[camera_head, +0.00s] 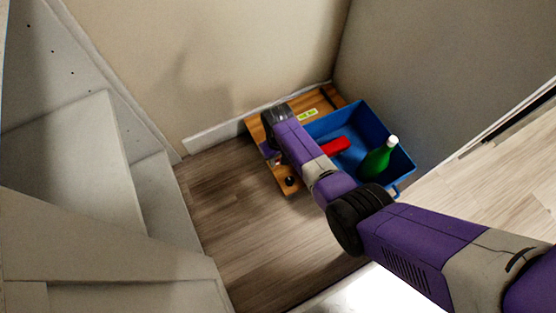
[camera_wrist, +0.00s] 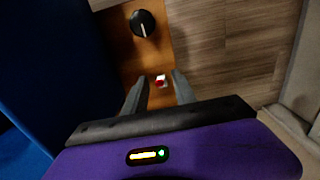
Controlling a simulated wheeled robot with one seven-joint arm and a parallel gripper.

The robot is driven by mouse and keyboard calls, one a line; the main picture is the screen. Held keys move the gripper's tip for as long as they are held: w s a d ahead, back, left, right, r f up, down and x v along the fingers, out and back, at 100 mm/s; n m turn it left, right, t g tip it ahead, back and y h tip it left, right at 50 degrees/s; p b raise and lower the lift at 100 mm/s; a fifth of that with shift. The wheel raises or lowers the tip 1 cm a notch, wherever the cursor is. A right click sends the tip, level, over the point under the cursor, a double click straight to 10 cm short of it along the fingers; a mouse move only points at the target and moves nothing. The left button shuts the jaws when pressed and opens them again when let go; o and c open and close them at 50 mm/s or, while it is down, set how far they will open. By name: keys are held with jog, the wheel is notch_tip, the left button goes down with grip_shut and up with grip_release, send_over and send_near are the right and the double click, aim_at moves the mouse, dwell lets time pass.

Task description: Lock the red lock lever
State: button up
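In the wrist view a small red and white piece (camera_wrist: 160,81) sits on the wooden board (camera_wrist: 165,50). It lies in line with the gap of my gripper (camera_wrist: 158,80), whose two grey fingers are apart with nothing visibly held. I cannot tell whether the fingertips touch the board. In the head view my gripper (camera_head: 270,155) is over the board's left part, largely hidden by my arm. I cannot tell whether the two red things are the same lever.
A black knob with a white mark (camera_wrist: 143,24) is on the board. The blue bin (camera_head: 371,116) holds a green bottle with a white cap (camera_head: 378,158). A yellow-green label (camera_head: 308,114) is on the board. Walls close the corner behind; wooden floor (camera_head: 220,210) is clear at left.

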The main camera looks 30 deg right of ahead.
grip_shut()
jog(key=shift+s+r+t+p, duration=0.1)
jog(key=shift+s+t+p, duration=0.2)
jog(key=shift+p, duration=0.65)
jog(key=shift+s+f+t+p, duration=0.1)
jog(key=shift+f+t+p, duration=0.2)
jog(key=shift+t+p, duration=0.3)
grip_release()
